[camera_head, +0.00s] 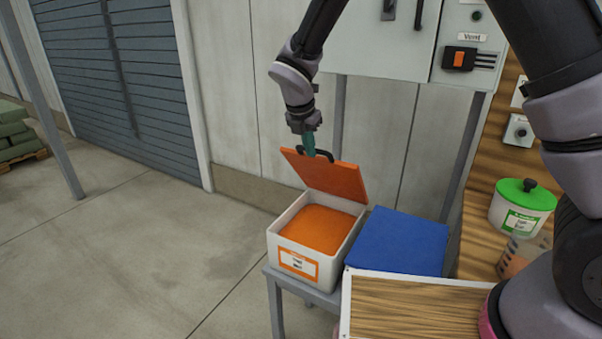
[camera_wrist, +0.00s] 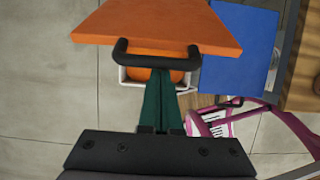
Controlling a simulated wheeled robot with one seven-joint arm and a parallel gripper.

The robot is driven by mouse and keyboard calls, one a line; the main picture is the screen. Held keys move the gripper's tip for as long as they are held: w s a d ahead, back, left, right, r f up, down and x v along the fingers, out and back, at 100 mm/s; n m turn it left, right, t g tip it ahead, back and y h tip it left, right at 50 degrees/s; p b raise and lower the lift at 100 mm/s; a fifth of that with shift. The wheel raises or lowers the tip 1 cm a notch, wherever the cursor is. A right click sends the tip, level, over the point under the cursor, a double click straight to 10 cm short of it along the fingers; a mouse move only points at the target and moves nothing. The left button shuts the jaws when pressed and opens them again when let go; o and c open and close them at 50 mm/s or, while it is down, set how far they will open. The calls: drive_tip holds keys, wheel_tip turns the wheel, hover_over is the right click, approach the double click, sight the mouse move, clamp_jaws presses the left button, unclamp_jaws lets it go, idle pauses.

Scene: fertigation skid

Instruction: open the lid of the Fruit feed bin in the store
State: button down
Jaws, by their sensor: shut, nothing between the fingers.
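A white bin (camera_head: 291,265) with an orange label stands on a grey stand. I cannot read the label clearly. Its orange lid (camera_head: 335,178) is raised and tilted steeply up at the back edge, and orange contents (camera_head: 318,229) show inside. The lid has a black handle (camera_head: 318,153), which also shows in the wrist view (camera_wrist: 155,57). My gripper (camera_head: 310,152) is at the lid's upper edge by the handle. Its teal fingers, seen in the wrist view (camera_wrist: 160,82), are shut with nothing between them. The fingertips overlap the handle in view; I cannot tell if they touch it.
A blue lid (camera_head: 398,241) lies flat right beside the orange-lidded bin. A wooden-topped surface (camera_head: 415,306) is in front. A green-lidded tub (camera_head: 520,207) stands on the bench at right. A grey cabinet (camera_head: 385,45) hangs behind.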

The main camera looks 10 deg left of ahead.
drive_tip(key=w+d+r, duration=0.3)
drive_tip(key=w+r, duration=0.1)
drive_tip(key=w, duration=0.5)
drive_tip(key=w+d+r, duration=0.3)
drive_tip(key=w+r, duration=0.1)
drive_tip(key=w, duration=0.5)
drive_tip(key=shift+d+r, duration=0.2)
drive_tip(key=shift+d, duration=0.05)
drive_tip(key=shift+s, duration=0.1)
